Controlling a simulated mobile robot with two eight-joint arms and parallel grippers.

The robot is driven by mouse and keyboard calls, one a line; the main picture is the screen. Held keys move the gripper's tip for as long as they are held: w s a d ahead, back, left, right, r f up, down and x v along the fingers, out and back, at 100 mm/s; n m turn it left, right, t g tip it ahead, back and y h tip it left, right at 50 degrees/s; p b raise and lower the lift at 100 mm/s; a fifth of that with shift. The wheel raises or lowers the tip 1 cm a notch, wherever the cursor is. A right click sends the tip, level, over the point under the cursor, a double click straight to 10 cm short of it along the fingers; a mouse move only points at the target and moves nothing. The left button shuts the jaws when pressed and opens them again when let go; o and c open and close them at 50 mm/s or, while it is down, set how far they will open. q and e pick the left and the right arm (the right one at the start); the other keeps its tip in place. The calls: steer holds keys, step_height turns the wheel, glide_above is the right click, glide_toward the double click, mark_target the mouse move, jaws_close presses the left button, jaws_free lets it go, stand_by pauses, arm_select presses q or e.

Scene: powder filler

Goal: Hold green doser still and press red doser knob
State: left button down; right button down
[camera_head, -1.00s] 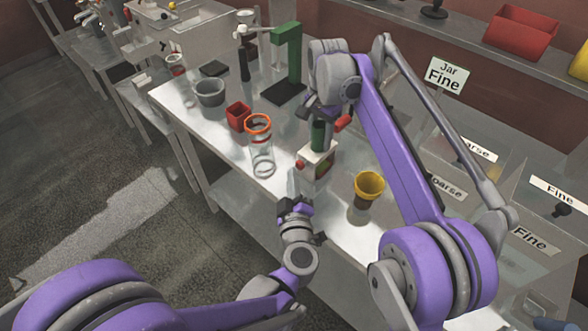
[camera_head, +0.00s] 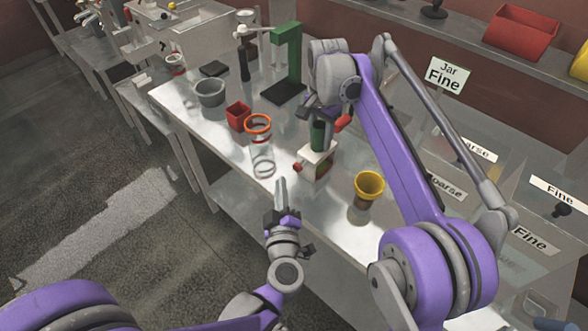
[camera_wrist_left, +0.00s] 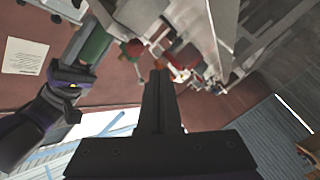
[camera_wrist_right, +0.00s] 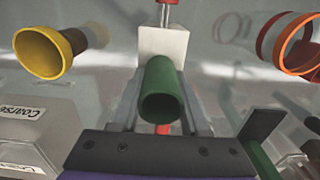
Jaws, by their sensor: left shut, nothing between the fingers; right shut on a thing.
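The doser is a white box (camera_head: 317,160) with a green cylinder (camera_head: 318,134) on top and a red knob (camera_head: 298,169) on its left side. My right gripper (camera_head: 319,122) is shut on the green cylinder, which also shows between its fingers in the right wrist view (camera_wrist_right: 160,92). The red knob shows at that view's top edge (camera_wrist_right: 168,3). My left gripper (camera_head: 281,183) is shut and empty, below and left of the knob, apart from it. In the left wrist view, its closed fingers (camera_wrist_left: 156,98) point past the green cylinder (camera_wrist_left: 96,45) and a red knob (camera_wrist_left: 134,48).
A clear jar with an orange rim (camera_head: 261,150) stands left of the doser, with a red box (camera_head: 238,117) behind. A yellow cup (camera_head: 368,188) stands to the right. A green stand (camera_head: 289,58) is farther back. The table's front edge is near my left gripper.

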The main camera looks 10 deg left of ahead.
mark_target(297, 167)
arm_select(q)
steer(key=shift+s+a, duration=1)
steer(key=shift+s, duration=0.3)
stand_by(1.5)
steer(key=s+a, duration=0.2)
steer(key=s, duration=0.1)
steer(key=shift+a, duration=0.1)
steer(key=shift+w+d, duration=0.85)
steer(key=shift+w, duration=0.35)
steer(key=shift+w+d, duration=0.9)
steer(key=shift+w, duration=0.25)
steer(key=shift+w+d, duration=0.85)
steer(key=shift+w, duration=0.35)
steer(key=shift+w, duration=0.1)
steer(key=shift+w+d, duration=0.25)
